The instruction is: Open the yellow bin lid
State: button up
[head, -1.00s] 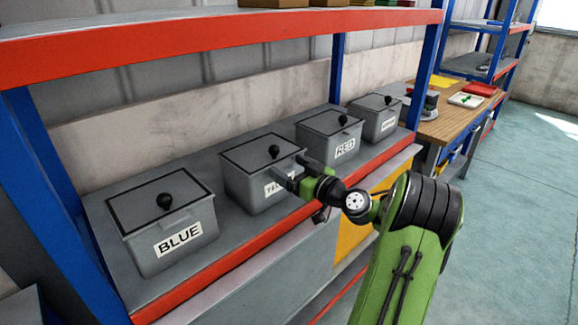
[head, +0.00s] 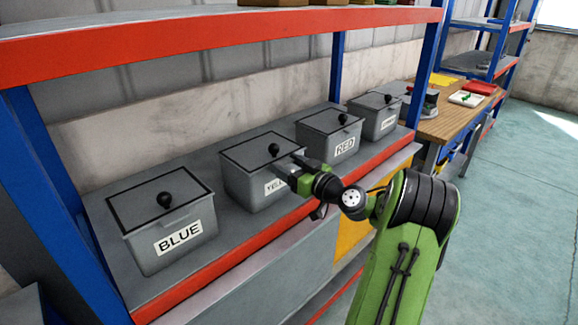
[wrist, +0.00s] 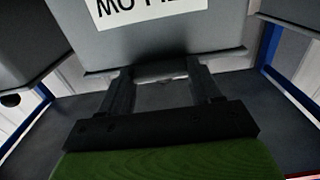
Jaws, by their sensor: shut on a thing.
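The yellow bin (head: 243,189) is a grey box with a flat dark-edged lid (head: 250,151) and a black knob (head: 274,150). Its label is partly hidden behind my gripper. The lid looks flat and closed. My gripper (head: 300,163) is at the bin's front right, near the top edge. In the wrist view, the bin front (wrist: 150,45) fills the top, its label upside down and cut off. My gripper (wrist: 164,72) has its two fingers on either side of a small front tab (wrist: 160,79) and is shut on it. I cannot tell whether the tab belongs to the lid.
The blue bin (head: 147,238) stands to the left, and the red bin (head: 320,128) and another grey bin (head: 385,109) to the right, all lidded. An orange shelf beam (head: 200,53) runs above. A workbench (head: 450,123) stands beyond; the floor at right is clear.

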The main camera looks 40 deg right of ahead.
jog(key=r+g+p, duration=0.1)
jog(key=r+p, duration=0.2)
jog(key=p, duration=0.1)
jog(key=w+r+g+p, duration=0.1)
jog(key=r+g+p, duration=0.1)
jog(key=r+p, duration=0.1)
jog(key=r+g+p, duration=0.1)
jog(key=r+p, duration=0.2)
jog(key=p, duration=0.3)
jog(key=shift+w+r+g, duration=0.1)
jog(key=shift+w+g, duration=0.3)
jog(key=w+r+g+p, duration=0.1)
jog(key=r+p, duration=0.1)
jog(key=p, duration=0.1)
jog(key=w+r+g+p, duration=0.2)
jog(key=p, duration=0.2)
jog(key=shift+w+r, duration=0.1)
jog(key=shift+w+a+r+p, duration=0.1)
jog(key=shift+w+r+p, duration=0.55)
jog(key=shift+w, duration=0.3)
jog(key=shift+w+r+p, duration=0.6)
jog(key=shift+w, duration=0.35)
jog(key=o, duration=1.2)
jog(key=shift+c, duration=0.2)
jog(key=o, duration=0.4)
jog(key=shift+f, duration=0.15)
jog(key=shift+c, duration=0.2)
jog(key=shift+s, duration=0.1)
